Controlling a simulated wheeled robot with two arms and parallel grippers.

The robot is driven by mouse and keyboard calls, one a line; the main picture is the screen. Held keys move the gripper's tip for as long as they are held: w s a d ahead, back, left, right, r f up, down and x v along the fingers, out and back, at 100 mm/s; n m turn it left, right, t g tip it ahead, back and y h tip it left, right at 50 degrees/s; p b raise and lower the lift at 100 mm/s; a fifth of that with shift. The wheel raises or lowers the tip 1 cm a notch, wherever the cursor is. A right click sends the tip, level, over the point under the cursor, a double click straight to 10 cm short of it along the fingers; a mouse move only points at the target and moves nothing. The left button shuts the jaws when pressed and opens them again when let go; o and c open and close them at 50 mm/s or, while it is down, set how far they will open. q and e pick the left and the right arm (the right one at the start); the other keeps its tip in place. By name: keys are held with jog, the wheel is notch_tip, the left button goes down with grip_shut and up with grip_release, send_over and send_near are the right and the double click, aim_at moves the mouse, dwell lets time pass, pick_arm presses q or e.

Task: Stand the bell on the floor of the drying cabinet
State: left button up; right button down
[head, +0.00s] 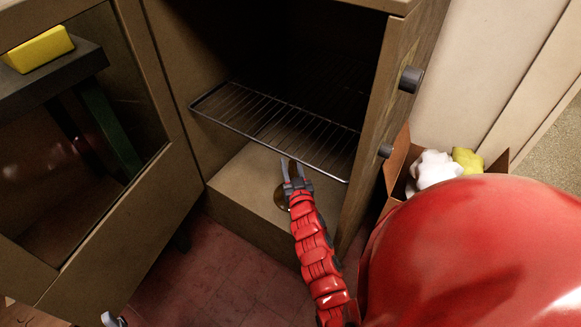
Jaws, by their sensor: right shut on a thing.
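The drying cabinet stands open, with a bare tan floor (240,184) below a wire rack (275,122). My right gripper (291,170) is in the cabinet opening, in front of and below the rack's front edge. It is shut on the brass bell (280,199), whose narrow end shows between the fingers. The bell's wide end shows low beside the gripper, near the front edge of the cabinet floor, partly hidden by my gripper. I cannot tell whether its rim touches the floor. A tip of my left gripper (112,320) shows at the bottom edge; its jaws are mostly out of view.
The glazed cabinet door (120,215) stands open at left; a yellow block (40,49) on a dark surface shows in its pane. A cardboard box (397,163) with white and yellow wads (436,168) stands right of the cabinet. The rack leaves limited height above the cabinet floor.

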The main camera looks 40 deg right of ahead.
jog(key=shift+r, duration=0.15)
jog(key=c, duration=0.5)
grip_release()
